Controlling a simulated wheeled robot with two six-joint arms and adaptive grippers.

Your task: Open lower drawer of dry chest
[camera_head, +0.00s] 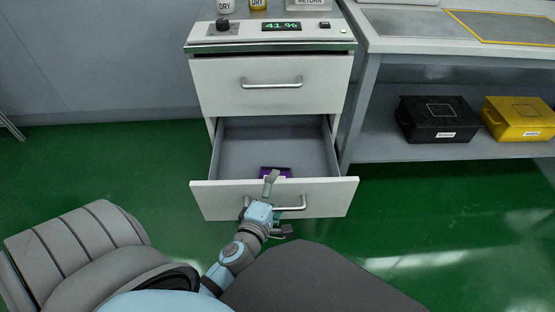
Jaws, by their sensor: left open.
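The dry chest (200,80) stands at the centre, with a panel on top reading 41 %. Its upper drawer (225,98) is shut and has a bar handle (271,84). Its lower drawer (325,194) is pulled out, and its grey inside shows. A small purple item (284,172) lies in it near the front, partly hidden by my gripper. My left gripper (275,192) is open at the lower drawer's handle (293,208), covering part of it. I cannot tell whether it touches the handle. My right gripper is not in view.
A bench with a lower shelf (375,149) stands right of the chest. A black box (437,120) and a yellow box (520,118) sit on that shelf. The green floor is clear left and right of the drawer.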

